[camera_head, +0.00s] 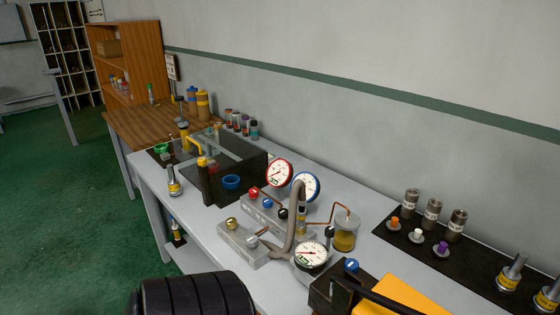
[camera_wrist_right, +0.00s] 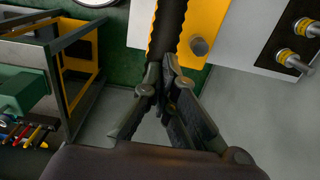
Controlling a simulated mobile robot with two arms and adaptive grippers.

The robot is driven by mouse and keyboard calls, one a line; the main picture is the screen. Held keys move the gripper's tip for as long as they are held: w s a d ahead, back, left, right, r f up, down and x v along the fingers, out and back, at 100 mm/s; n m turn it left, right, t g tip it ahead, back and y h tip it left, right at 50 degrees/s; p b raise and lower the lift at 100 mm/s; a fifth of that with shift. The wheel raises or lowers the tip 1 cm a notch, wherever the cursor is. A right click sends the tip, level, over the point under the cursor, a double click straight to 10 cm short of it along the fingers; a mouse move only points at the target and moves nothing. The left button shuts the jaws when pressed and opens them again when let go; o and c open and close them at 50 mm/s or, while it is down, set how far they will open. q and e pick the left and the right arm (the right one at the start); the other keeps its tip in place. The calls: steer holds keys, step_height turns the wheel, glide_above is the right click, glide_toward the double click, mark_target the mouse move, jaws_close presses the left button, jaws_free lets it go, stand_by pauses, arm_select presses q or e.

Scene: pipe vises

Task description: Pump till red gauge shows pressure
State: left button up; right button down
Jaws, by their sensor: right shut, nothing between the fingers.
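The red-rimmed gauge (camera_head: 279,173) stands on the bench beside a blue-rimmed gauge (camera_head: 306,186); its needle is too small to read surely. A third white gauge (camera_head: 310,255) sits nearer. At the bottom edge is a yellow piece (camera_head: 405,296) with a dark bar (camera_head: 378,298) beside it, possibly the pump and its handle. In the right wrist view my right gripper (camera_wrist_right: 166,72) is shut and empty. Its fingertips are close to a dark bar with a yellow edge (camera_wrist_right: 167,28); contact cannot be told. My left gripper is in neither view.
A valve block with coloured knobs (camera_head: 265,212) and a grey hose (camera_head: 299,215) stand by the gauges. A yellow fluid jar (camera_head: 345,235) is behind. A black mat (camera_head: 400,238) with several fittings lies right. A dark open box (camera_head: 240,173) stands left. A wooden shelf (camera_head: 135,65) is farther back.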

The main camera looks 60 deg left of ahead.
steer(key=shift+w+d+f+b, duration=0.1)
steer(key=shift+d+f+b, duration=0.15)
steer(key=shift+f+b, duration=0.5)
steer(key=shift+w+d+f+b, duration=0.1)
steer(key=shift+d+f+b, duration=0.1)
steer(key=shift+f+b, duration=0.6)
steer(key=shift+d+f+b, duration=0.25)
steer(key=shift+f+b, duration=0.2)
steer(key=shift+f, duration=0.55)
steer(key=shift+w+d+f+b, duration=0.1)
steer(key=shift+d+f+b, duration=0.15)
steer(key=shift+f+b, duration=0.8)
steer(key=shift+w+d+f+b, duration=0.1)
steer(key=shift+d+f+b, duration=0.1)
steer(key=shift+f+b, duration=0.85)
steer(key=shift+s+f, duration=0.1)
steer(key=shift+f, duration=0.15)
steer(key=f+b, duration=0.2)
steer(key=f, duration=0.1)
steer(key=f+b, duration=0.1)
steer(key=shift+d+f+b, duration=0.25)
steer(key=shift+f+b, duration=0.05)
steer(key=shift+r, duration=0.1)
